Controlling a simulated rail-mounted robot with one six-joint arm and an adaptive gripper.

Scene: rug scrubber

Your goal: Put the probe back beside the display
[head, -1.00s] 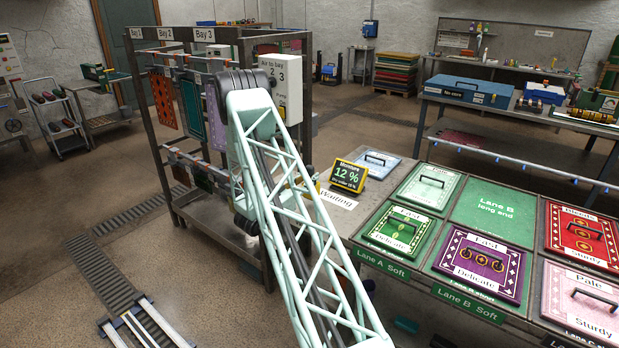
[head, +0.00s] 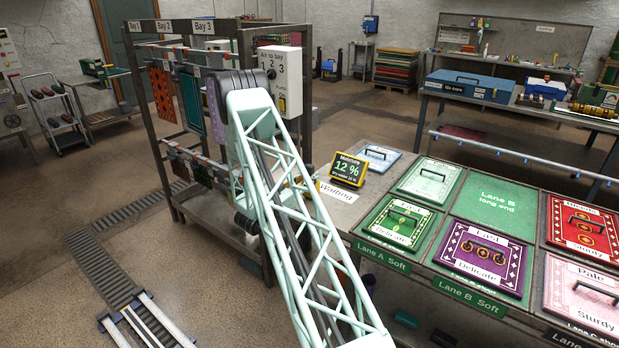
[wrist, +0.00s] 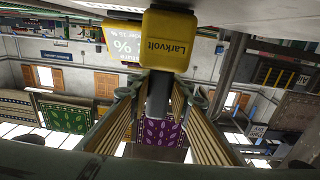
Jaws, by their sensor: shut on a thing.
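The moisture display (head: 348,168) is a yellow-framed black panel reading 12 %. It stands on the bench's left end, behind the "Waiting" label. In the wrist view part of the yellow display (wrist: 120,46) shows just left of the probe. The probe (wrist: 168,42) has a yellow body marked "Larkvolt" and a dark grey stem. My gripper (wrist: 158,88) is shut on it, with the stem between the two ribbed fingers. In the head view my pale green lattice arm hides the gripper and the probe.
Framed rug samples, such as the purple one (head: 484,257), fill the bench right of the display. The bay rack (head: 220,225) with hanging rugs stands left of my arm. A white control box (head: 281,82) hangs on it. The "Waiting" strip (head: 338,193) looks clear.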

